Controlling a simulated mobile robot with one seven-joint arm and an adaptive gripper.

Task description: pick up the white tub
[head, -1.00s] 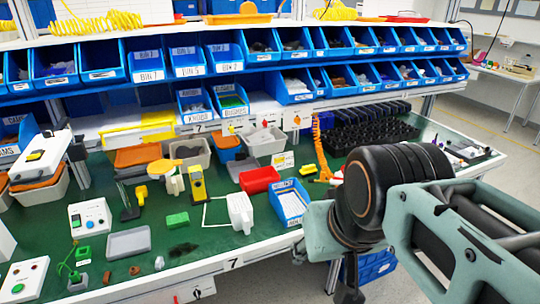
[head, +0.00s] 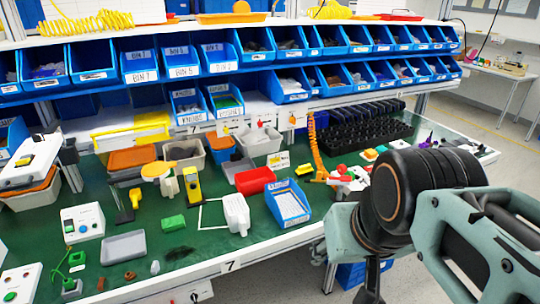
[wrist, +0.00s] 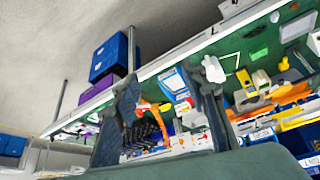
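A white, rounded container with a handle-like part (head: 237,212) lies on the green mat by a white outline, left of a blue open bin (head: 289,203). It also shows in the wrist view (wrist: 213,69), near the right finger. Two pale open-topped tubs, one with brown contents (head: 186,153) and one whitish (head: 262,141), stand further back; I cannot tell which of these the task calls the white tub. In the wrist view my gripper (wrist: 166,105) has its fingers apart with nothing held between them. In the head view it hangs past the bench's front edge, mostly hidden behind my arm.
A red bin (head: 255,180), a green block (head: 173,222) and a grey tray (head: 125,246) lie around the container. Blue bins on shelves (head: 180,66) line the back. A black rack (head: 362,137) fills the right rear. The bench's front edge (head: 232,266) is clear.

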